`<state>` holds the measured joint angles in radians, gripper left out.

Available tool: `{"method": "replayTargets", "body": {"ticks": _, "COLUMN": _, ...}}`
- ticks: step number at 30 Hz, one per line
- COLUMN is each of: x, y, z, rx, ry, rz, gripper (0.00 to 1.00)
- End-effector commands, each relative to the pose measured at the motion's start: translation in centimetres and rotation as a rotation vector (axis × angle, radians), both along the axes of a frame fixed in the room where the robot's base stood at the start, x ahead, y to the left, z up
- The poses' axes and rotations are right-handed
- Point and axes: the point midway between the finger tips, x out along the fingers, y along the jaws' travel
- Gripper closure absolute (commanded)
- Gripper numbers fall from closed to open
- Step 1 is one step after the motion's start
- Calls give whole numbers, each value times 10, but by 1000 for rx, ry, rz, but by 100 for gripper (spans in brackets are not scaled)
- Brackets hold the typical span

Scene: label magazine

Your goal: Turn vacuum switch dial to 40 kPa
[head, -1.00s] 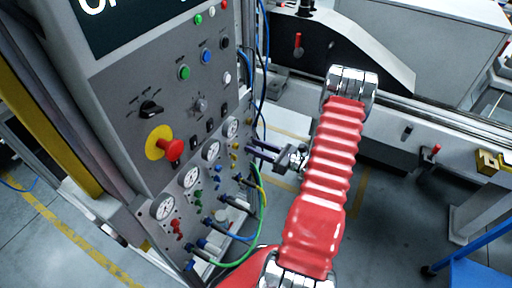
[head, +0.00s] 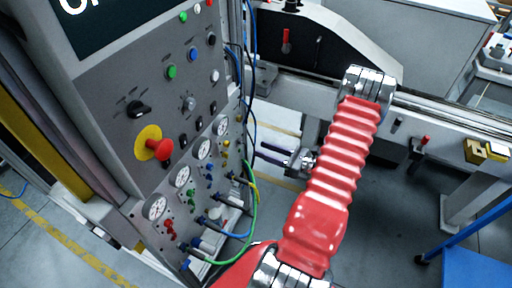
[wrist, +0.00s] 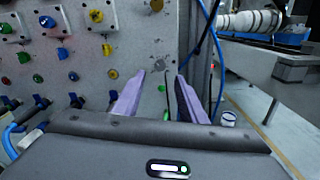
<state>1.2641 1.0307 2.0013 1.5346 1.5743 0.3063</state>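The grey control panel (head: 205,85) stands left of my arm in the head view. It carries a black pointer dial (head: 138,108) at left and a small silver dial (head: 188,103) nearer the middle. I cannot tell which control is the vacuum switch dial, and no scale figures are legible. My gripper (head: 261,154) is just right of the panel, apart from it. In the wrist view its two purple fingers (wrist: 161,75) are spread and empty, with the panel's lower part behind and to the left.
A red mushroom button (head: 164,150) sticks out from the panel. A row of round gauges (head: 180,175) runs above several coloured knobs (head: 191,196). Blue and green hoses (head: 248,215) loop out below.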

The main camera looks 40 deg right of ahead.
Motion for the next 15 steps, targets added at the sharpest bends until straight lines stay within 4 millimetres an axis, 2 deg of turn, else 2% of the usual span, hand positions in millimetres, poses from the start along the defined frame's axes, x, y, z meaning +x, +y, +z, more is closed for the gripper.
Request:
{"method": "replayTargets", "body": {"ticks": 9, "x": -43, "y": -16, "z": -1, "rx": 1, "ry": 1, "rz": -3, "gripper": 62}}
{"method": "replayTargets", "body": {"ticks": 15, "x": -57, "y": -20, "z": -1, "rx": 1, "ry": 1, "rz": -1, "gripper": 62}}
